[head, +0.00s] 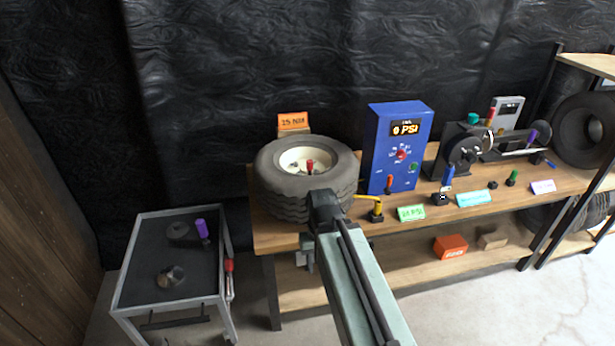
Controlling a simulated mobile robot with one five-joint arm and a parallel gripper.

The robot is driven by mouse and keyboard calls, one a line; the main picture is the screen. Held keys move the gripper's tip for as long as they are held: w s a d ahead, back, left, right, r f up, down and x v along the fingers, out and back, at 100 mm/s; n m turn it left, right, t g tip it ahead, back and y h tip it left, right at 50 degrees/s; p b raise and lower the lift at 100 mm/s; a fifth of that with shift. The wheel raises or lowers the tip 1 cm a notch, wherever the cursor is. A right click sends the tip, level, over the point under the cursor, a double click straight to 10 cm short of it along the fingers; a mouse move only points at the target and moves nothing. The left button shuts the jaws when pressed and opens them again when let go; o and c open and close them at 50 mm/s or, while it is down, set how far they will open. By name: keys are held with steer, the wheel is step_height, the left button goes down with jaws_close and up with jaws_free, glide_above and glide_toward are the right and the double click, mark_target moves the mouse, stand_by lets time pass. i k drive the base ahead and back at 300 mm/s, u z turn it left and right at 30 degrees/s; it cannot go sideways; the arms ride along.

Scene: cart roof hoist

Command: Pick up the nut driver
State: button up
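My arm reaches from the bottom of the head view toward the bench, and its dark end, my gripper (323,203), is in front of the tyre on the bench. Its fingers are hidden or too small to show as open or shut. No tool is clearly recognisable as the nut driver. Several coloured handles show: a purple handle (202,229) upright on the grey cart, a red handle (229,265) at the cart's right side, a red one (310,166) in the wheel hub, and a blue one (447,174) on the bench. My gripper is apart from the cart's handles.
The tyre (275,187) lies flat on the wooden bench (262,238). A blue PSI box (377,150), a dark machine (462,150) and coloured label cards stand to its right. The cart (140,260) carries a round metal part (171,276). An orange box (450,246) sits on the lower shelf.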

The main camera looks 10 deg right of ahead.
mark_target(201, 227)
steer(key=k, duration=0.4)
steer(key=u, duration=1)
steer(key=i, duration=1.7)
steer(key=u, duration=0.75)
steer(key=i, duration=0.6)
steer(key=k, duration=0.9)
steer(key=u, duration=0.15)
steer(key=i, duration=0.9)
steer(key=z, duration=0.1)
